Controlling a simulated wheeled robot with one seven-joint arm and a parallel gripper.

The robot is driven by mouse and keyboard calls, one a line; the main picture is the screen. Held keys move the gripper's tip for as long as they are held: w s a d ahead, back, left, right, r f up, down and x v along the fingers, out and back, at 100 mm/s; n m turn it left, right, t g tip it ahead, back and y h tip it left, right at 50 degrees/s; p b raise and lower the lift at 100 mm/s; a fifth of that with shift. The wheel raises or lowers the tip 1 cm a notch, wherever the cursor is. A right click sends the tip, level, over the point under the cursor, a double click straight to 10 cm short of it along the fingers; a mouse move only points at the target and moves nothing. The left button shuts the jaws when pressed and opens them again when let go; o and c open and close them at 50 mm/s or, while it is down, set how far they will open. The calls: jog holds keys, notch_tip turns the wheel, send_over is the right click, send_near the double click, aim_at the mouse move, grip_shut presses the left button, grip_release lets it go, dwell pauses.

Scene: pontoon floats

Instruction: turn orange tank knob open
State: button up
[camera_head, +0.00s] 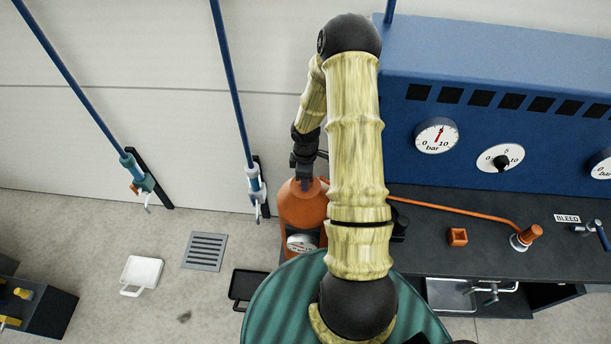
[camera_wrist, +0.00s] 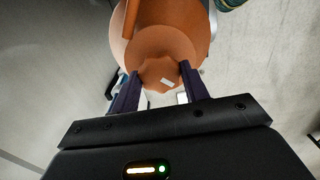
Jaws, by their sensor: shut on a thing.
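The orange tank (camera_head: 302,205) stands at the left end of the dark bench, partly hidden behind my arm in the head view. In the wrist view the tank (camera_wrist: 130,45) fills the upper middle. Its orange knob (camera_wrist: 160,73) has a faceted outline and a small white mark on its face. My gripper (camera_wrist: 158,88) has its two dark fingers on either side of the knob, shut on it. In the head view my gripper (camera_head: 305,180) reaches down to the top of the tank, and the knob itself is hard to make out there.
A blue panel (camera_head: 480,110) with several dials stands behind the bench at right. An orange pipe (camera_head: 450,216) runs along the bench to an orange fitting (camera_head: 528,235). Blue poles with valves (camera_head: 140,178) hang at left. A floor grate (camera_head: 205,251) and white tray (camera_head: 142,272) lie left.

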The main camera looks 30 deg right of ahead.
jog(key=shift+w+r, duration=0.15)
jog(key=o, duration=1)
notch_tip(320, 180, up, 17)
jog(key=shift+r+b, duration=0.15)
jog(key=shift+b, duration=1)
jog(key=s+a+m+t+b, duration=0.1)
jog(key=s+a+m, duration=0.2)
jog(key=s+a, duration=0.1)
jog(key=s+a+r+m+b, duration=0.1)
jog(key=s+a+m, duration=0.3)
jog(key=a, duration=0.1)
jog(key=s+a+m+t+b, duration=0.1)
jog(key=s+a+m, duration=0.3)
jog(key=s+a, duration=0.1)
jog(key=shift+r+t, duration=0.3)
